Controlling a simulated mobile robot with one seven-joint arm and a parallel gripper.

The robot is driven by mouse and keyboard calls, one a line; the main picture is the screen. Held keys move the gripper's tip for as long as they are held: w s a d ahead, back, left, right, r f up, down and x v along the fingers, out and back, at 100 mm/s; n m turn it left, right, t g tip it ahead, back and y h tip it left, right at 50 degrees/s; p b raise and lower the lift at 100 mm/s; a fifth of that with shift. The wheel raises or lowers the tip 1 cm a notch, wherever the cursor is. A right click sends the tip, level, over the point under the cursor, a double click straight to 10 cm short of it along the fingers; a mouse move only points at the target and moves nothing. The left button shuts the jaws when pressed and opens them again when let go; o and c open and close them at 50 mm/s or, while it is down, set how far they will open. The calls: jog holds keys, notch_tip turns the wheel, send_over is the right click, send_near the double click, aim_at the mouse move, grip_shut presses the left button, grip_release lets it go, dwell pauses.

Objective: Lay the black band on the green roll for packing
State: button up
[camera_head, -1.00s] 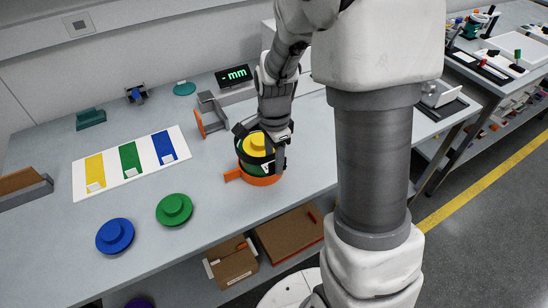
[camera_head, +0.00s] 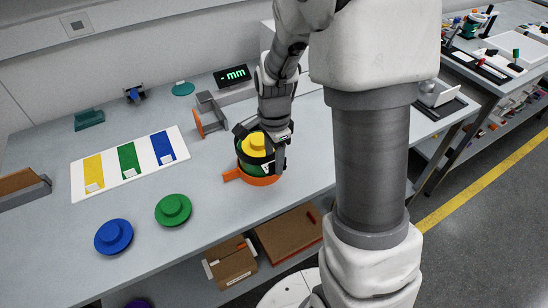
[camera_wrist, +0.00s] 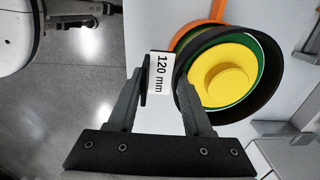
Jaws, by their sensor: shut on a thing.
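The black band (camera_head: 240,151) is a wide ring with a white "120 mm" tag, which faces up in the wrist view. My gripper (camera_wrist: 160,82) is shut on the band (camera_wrist: 276,72) at the tagged side of its wall. The green roll (camera_wrist: 193,49) sits inside the ring with a yellow knobbed cap (camera_wrist: 222,78) on top. In the wrist view the band encircles roll and cap, off-centre, with a wider dark gap on one side. The roll stands in an orange holder (camera_head: 233,175) with a short handle. Whether the band rests on anything is hidden.
A green knobbed disc (camera_head: 173,210) and a blue one (camera_head: 114,236) lie left of the holder. A white board (camera_head: 110,180) with yellow, green and blue stripes lies behind them. A grey-orange stand (camera_head: 208,115) and a display (camera_head: 232,76) are close behind. The bench's front edge is near.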

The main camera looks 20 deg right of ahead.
jog(key=shift+r, duration=0.15)
dwell(0.3)
jog(key=o, duration=1.2)
jog(key=shift+r, duration=0.1)
notch_tip(320, 180, up, 17)
jog(key=p, duration=0.2)
jog(key=shift+s+r, duration=0.15)
jog(key=shift+s, duration=0.05)
jog(key=s+r+n+t, duration=0.2)
jog(key=s+n, duration=0.6)
jog(key=s+a+r+n+t, duration=0.1)
jog(key=s+r+n+t, duration=0.1)
jog(key=s+n, duration=0.6)
jog(key=shift+a+r+t, duration=0.15)
jog(key=shift+a+t, duration=0.15)
jog(key=shift+t, duration=0.5)
